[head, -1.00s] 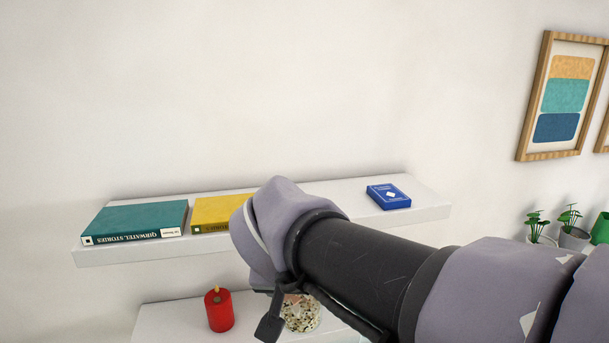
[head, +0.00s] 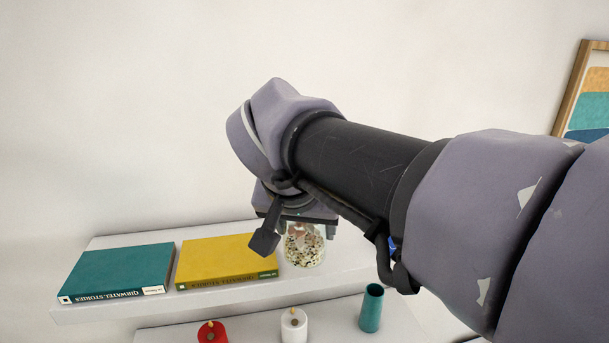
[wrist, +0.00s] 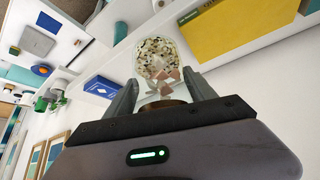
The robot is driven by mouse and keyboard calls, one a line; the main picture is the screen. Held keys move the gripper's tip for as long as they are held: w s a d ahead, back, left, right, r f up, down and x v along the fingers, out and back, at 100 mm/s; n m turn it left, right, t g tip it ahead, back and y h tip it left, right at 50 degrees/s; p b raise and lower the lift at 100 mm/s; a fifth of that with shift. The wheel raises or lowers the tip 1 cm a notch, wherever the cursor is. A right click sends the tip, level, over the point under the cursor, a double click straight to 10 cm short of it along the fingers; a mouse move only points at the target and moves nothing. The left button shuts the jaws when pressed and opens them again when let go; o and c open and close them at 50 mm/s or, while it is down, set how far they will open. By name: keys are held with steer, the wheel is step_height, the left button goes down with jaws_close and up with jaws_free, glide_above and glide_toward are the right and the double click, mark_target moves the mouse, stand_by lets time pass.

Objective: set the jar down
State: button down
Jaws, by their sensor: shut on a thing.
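The jar (head: 304,246) is clear glass with speckled black-and-cream contents. My gripper (head: 305,228) is shut on it and holds it from above in the head view. The jar appears over the white upper shelf (head: 180,302), to the right of the yellow book (head: 225,262). I cannot tell whether its base touches the shelf. In the wrist view the jar (wrist: 157,62) sits between the two fingers of my gripper (wrist: 160,88), with the shelf beyond it.
A teal book (head: 120,272) lies left of the yellow one. A blue card box (wrist: 102,87) lies across from the yellow book, mostly hidden by my arm in the head view. Below are a red candle (head: 211,333), a white candle (head: 294,326) and a teal cylinder (head: 371,308).

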steer(key=w, duration=0.2)
steer(key=w+d+p, duration=0.1)
steer(key=w, duration=0.2)
steer(key=w+d+f+p, duration=0.1)
steer(key=w, duration=0.2)
steer(key=shift+d, duration=0.25)
step_height(320, 180, down, 4)
steer(key=b, duration=0.2)
steer(key=shift+r+b, duration=0.25)
steer(key=shift+b, duration=0.1)
steer(key=shift+r, duration=0.15)
steer(key=shift+c, duration=1.5)
jaws_free()
steer(key=shift+s, duration=0.1)
